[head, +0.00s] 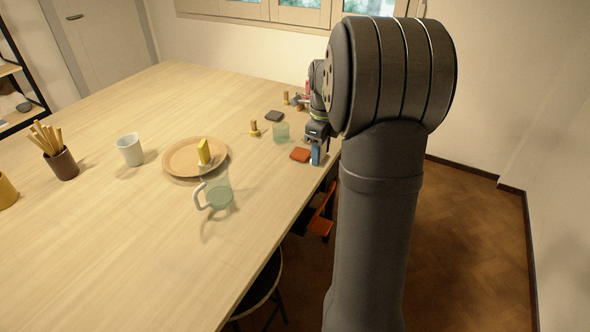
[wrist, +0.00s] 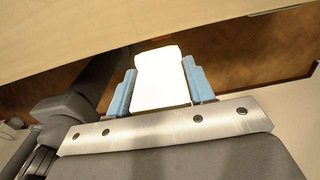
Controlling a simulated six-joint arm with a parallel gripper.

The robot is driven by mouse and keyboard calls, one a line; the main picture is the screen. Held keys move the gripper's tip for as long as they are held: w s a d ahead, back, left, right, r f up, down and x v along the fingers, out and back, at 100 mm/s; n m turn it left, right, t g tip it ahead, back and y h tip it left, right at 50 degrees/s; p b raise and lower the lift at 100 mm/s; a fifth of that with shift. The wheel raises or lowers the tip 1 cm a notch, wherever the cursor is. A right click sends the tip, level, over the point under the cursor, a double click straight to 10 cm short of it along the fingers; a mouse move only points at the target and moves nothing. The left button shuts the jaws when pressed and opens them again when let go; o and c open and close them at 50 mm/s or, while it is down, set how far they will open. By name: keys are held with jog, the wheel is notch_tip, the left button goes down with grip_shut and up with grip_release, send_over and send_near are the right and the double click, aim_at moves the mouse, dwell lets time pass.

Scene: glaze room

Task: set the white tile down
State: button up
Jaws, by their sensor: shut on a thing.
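The white tile (wrist: 160,88) is held between the two blue fingertips of my gripper (wrist: 159,76), as the wrist view shows. The white tile cannot be made out in the head view. In the wrist view the floor shows behind the tile and the tabletop lies above it in the picture. I cannot tell whether the tile touches the table.
A green glass (head: 281,133), a dark tile (head: 274,116) and a wooden-handled piece (head: 254,128) stand near my gripper. Farther left are a glass mug (head: 218,193), a round wooden plate (head: 181,160) with a yellow piece, and a white cup (head: 130,149). The front left tabletop is clear.

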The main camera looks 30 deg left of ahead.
send_over(295, 177)
notch_tip(295, 177, down, 4)
jog(key=shift+d+f, duration=0.1)
jog(key=shift+f, duration=2.1)
jog(key=shift+f, duration=0.15)
jog(key=o, duration=1)
jog(key=shift+o, duration=0.2)
notch_tip(295, 177, up, 12)
jog(key=shift+r, duration=0.2)
